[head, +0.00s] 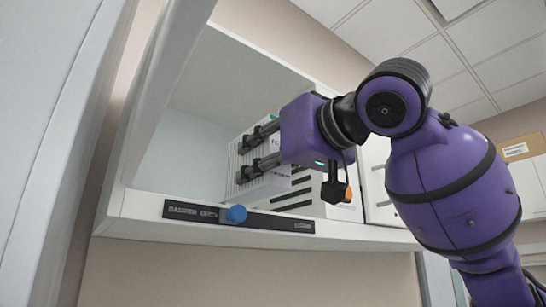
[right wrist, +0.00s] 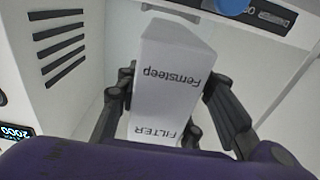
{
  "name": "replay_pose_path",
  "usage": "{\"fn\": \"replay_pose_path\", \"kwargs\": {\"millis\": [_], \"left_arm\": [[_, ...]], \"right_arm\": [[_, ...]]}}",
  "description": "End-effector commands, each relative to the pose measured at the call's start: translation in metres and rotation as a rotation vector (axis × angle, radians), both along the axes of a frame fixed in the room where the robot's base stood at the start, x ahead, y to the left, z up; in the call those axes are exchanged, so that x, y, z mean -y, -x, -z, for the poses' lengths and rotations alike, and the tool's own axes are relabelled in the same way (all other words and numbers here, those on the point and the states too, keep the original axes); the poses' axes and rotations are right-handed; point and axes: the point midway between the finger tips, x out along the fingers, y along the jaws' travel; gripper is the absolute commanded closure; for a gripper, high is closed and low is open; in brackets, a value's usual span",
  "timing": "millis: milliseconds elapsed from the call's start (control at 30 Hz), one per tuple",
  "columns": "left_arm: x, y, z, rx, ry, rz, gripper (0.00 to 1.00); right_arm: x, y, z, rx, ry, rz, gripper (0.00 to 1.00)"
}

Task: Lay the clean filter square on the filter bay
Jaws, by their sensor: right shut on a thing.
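The clean filter square (right wrist: 170,75) is a thick white block marked "Fernsteep" and "FILTER" in the right wrist view. In the head view the filter (head: 268,184) shows pale ribbed lines on its left side. My right gripper (head: 256,152) is shut on it; in the right wrist view its dark fingers (right wrist: 170,105) stand on both sides of the block. The filter is held inside an open white cabinet (head: 350,232). I cannot make out the filter bay for certain. My left gripper is not in view.
A white unit with dark slots (right wrist: 58,52) stands close beside the filter. A dark damper strip (head: 275,222) with a blue knob (head: 236,214) runs along the cabinet's front edge. The cabinet's left inside looks clear. A brown box (head: 520,148) sits far right.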

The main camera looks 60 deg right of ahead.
Motion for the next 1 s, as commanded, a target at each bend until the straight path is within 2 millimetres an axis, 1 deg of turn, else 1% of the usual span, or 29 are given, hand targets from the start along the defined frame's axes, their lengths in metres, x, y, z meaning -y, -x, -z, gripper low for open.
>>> {"fn": "replay_pose_path", "kwargs": {"millis": [267, 567, 867, 1000], "left_arm": [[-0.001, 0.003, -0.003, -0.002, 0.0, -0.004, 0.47], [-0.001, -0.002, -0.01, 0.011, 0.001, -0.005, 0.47], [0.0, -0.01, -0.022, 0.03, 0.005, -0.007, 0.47], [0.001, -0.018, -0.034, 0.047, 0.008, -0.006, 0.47]], "right_arm": [[0.009, -0.027, 0.0, -0.001, -0.001, 0.0, 0.96], [0.018, -0.055, -0.002, 0.002, -0.002, -0.001, 0.96], [0.027, -0.083, -0.003, 0.003, -0.001, -0.001, 0.96], [0.031, -0.095, -0.006, 0.005, -0.002, -0.001, 0.96]]}}
